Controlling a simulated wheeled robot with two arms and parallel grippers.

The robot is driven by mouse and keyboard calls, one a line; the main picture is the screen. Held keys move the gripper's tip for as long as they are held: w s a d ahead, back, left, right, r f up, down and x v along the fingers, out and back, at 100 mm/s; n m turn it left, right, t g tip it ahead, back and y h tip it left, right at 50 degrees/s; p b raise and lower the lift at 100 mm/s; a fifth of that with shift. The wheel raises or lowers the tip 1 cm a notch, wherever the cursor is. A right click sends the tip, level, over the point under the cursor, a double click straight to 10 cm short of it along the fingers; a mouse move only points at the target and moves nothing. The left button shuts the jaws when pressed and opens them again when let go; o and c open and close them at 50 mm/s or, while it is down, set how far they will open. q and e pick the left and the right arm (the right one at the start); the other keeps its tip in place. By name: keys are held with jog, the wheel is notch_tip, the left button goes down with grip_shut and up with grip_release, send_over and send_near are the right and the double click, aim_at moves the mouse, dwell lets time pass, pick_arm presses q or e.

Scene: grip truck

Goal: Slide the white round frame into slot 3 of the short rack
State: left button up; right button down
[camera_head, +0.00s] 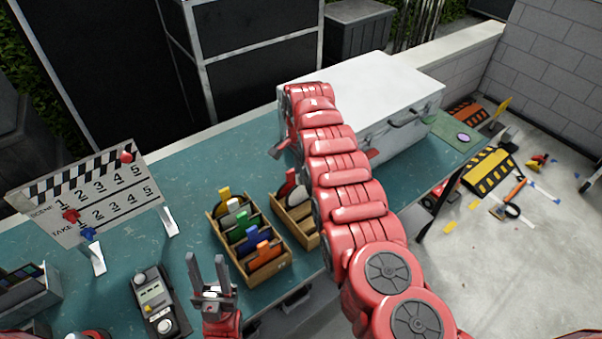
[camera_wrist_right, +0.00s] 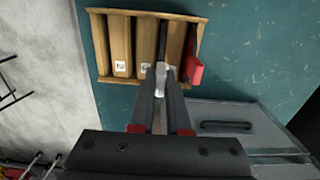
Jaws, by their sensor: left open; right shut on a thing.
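The short rack (camera_head: 307,237) is a wooden rack on the teal table, partly hidden by my right arm. The right wrist view shows the short rack (camera_wrist_right: 103,45) from above, with a label "2" readable. My right gripper (camera_wrist_right: 163,82) is shut on the pale handle of the white round frame (camera_wrist_right: 160,69), at the rack's front edge. A dark thin edge beyond the handle lies between dividers; I cannot tell its slot number or how deep it sits. A red frame (camera_wrist_right: 194,70) is at the rack's right end. My left gripper (camera_head: 208,272) is open and empty.
A longer rack (camera_head: 272,276) with several coloured frames stands left of the short rack. A clapperboard (camera_head: 95,195), a dark control box (camera_head: 153,302) and a large white case (camera_head: 375,95) are also on the table. Table surface is clear behind the racks.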

jog(key=shift+f+b, duration=1.15)
jog(key=shift+f, duration=0.45)
jog(key=c, duration=0.8)
grip_release()
notch_tip(320, 180, up, 8)
jog(key=shift+f+b, duration=0.1)
jog(key=shift+b, duration=1.15)
notch_tip(320, 180, up, 10)
jog(key=p, duration=0.7)
jog(key=shift+f+p, duration=0.15)
jog(key=shift+p, duration=0.2)
